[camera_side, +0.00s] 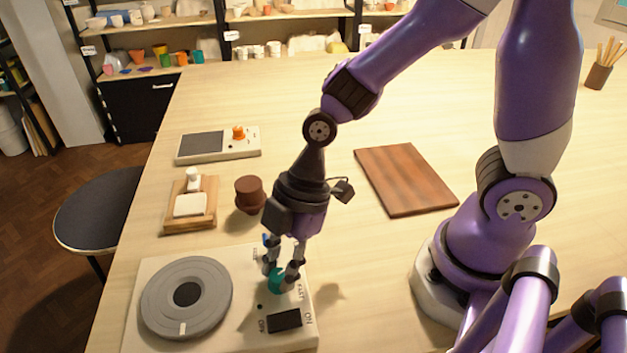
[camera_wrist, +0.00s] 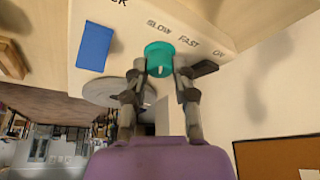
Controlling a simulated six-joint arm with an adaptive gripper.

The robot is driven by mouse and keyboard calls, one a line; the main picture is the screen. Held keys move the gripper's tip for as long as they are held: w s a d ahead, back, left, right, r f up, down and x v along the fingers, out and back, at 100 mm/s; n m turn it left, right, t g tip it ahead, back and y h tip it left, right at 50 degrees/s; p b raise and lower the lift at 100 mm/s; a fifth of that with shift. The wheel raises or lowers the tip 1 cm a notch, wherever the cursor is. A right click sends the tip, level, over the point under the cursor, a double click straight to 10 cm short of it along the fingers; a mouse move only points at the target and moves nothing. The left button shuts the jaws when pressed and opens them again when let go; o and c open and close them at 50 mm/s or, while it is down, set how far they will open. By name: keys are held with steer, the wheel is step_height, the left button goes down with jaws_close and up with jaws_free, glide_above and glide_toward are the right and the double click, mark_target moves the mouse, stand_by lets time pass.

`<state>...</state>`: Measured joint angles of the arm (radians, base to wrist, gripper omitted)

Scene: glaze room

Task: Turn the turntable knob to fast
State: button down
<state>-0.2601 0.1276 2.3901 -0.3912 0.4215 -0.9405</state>
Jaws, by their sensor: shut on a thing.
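The turntable unit (camera_side: 140,335) is a pale box at the front left, with a round grey turntable (camera_side: 212,288) on its left part. The teal knob (camera_side: 277,284) stands on its right part and also shows in the wrist view (camera_wrist: 158,53). My gripper (camera_side: 284,277) points down and is shut on the knob, one finger on each side. In the wrist view the printed words SLOW and FAST (camera_wrist: 188,42) lie beside the knob. A small light mark shows on the knob, but I cannot tell which word it points to.
A black rocker switch (camera_side: 285,320) sits close to the knob, between OFF and ON. A blue patch (camera_wrist: 95,47) is on the unit. Behind are a brown pot (camera_side: 250,193), a wooden stand (camera_side: 180,216) and a device with an orange knob (camera_side: 239,133). A brown board (camera_side: 405,180) lies right.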

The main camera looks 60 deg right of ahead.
steer(key=m, duration=0.2)
steer(key=m+t+h, duration=0.1)
steer(key=m, duration=0.1)
steer(key=m+t, duration=0.1)
steer(key=m, duration=0.2)
steer(key=shift+s+a, duration=0.15)
steer(key=shift+s, duration=0.1)
steer(key=m+t+h, duration=0.1)
steer(key=m, duration=0.2)
steer(key=shift+a+m, duration=0.1)
steer(key=shift+m, duration=0.2)
steer(key=shift+m+t+h, duration=0.3)
steer(key=shift+m+h, duration=0.5)
steer(key=shift+m, duration=0.8)
steer(key=c, duration=0.7)
jaws_free()
steer(key=shift+o, duration=0.2)
